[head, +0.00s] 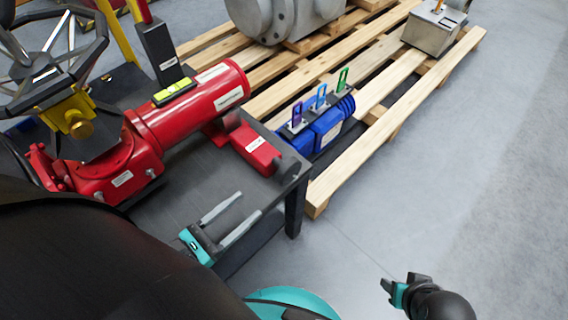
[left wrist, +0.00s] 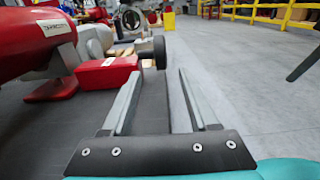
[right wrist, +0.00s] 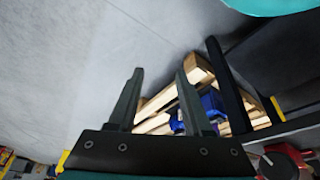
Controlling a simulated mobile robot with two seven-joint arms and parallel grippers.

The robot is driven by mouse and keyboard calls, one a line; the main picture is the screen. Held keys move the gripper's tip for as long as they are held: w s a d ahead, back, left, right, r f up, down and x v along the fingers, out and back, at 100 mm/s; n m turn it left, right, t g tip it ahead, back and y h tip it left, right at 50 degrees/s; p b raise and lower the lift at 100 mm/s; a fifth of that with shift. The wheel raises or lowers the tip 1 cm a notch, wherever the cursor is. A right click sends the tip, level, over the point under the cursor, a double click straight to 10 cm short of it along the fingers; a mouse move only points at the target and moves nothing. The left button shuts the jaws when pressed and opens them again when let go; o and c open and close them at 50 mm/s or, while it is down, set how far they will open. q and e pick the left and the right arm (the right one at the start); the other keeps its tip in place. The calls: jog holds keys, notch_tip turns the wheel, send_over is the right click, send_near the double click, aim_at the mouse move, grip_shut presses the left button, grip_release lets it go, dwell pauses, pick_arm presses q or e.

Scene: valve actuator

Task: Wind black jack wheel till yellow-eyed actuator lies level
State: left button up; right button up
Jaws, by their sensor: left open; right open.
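The red actuator (head: 195,108) lies on a dark bench and carries a yellow level vial (head: 175,92) on top. I cannot tell from here whether it is level. A red jack box (head: 255,150) sits beside it, with the black jack wheel (head: 287,170) on its right end. The wheel also shows edge-on in the left wrist view (left wrist: 159,52), just beyond and between the fingertips. My left gripper (head: 250,203) is open and empty, in front of the wheel and apart from it. My right gripper (head: 393,285) is open and empty over the floor at lower right.
A large black handwheel (head: 55,60) with a yellow hub stands at the bench's left. A wooden pallet (head: 345,165) behind the bench holds a blue unit (head: 322,128) with coloured tags, a grey casting (head: 280,15) and a grey box (head: 432,33). The floor at right is clear.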

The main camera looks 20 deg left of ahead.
aim_at(288, 170)
pick_arm(q)
jog(key=b+x, duration=0.1)
jog(key=x, duration=1.3)
jog(key=shift+b, duration=0.35)
pick_arm(e)
notch_tip(288, 170, up, 4)
jog(key=shift+w+f+t, duration=0.1)
jog(key=shift+f+t, duration=0.05)
jog(key=shift+t, duration=0.15)
pick_arm(q)
grip_shut()
